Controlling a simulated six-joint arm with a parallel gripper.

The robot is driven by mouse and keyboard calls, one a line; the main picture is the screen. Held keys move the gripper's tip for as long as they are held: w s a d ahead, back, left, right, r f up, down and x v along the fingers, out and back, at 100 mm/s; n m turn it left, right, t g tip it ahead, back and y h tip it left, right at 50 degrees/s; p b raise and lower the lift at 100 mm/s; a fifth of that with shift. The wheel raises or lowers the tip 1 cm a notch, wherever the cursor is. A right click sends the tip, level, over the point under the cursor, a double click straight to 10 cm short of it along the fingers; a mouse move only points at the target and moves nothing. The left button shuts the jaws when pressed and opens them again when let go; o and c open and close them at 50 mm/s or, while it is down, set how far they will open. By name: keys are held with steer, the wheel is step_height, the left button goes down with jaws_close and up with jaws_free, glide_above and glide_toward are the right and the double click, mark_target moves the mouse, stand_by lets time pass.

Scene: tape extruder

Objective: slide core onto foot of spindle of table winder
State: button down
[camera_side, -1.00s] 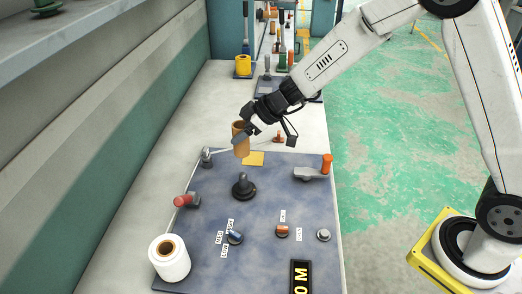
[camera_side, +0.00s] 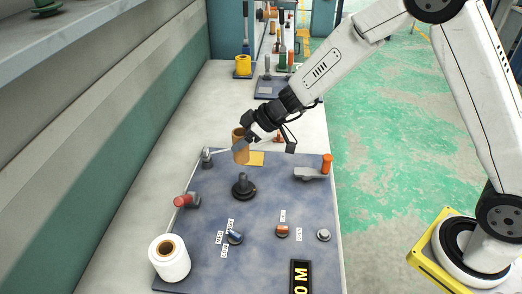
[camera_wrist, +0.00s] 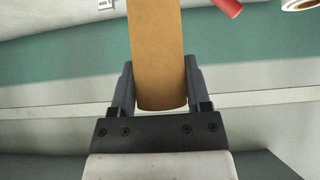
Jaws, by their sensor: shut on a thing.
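The core (camera_side: 240,152) is a tan cardboard tube, held upright near the back edge of the blue-grey panel. My gripper (camera_side: 247,146) is shut on it. In the wrist view the core (camera_wrist: 158,55) stands between both fingers of my gripper (camera_wrist: 158,88), and its upper part runs out of frame. The spindle (camera_side: 243,183) is a short dark post on a wide round foot (camera_side: 244,193), bare, on the panel nearer the camera than the core. The core appears to be above the panel and apart from the spindle.
The panel (camera_side: 280,262) carries a red-handled crank (camera_side: 186,201), a grey post (camera_side: 206,157), an orange-handled lever (camera_side: 314,171) and several knobs. A white roll (camera_side: 169,259) stands at its front left corner.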

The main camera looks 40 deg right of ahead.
mark_target(243, 172)
steer(key=shift+f, duration=1.85)
steer(key=shift+f, duration=3.6)
stand_by(0.9)
jaws_free()
steer(key=shift+r, duration=0.1)
steer(key=v, duration=0.7)
steer(key=shift+s+d+r, duration=0.2)
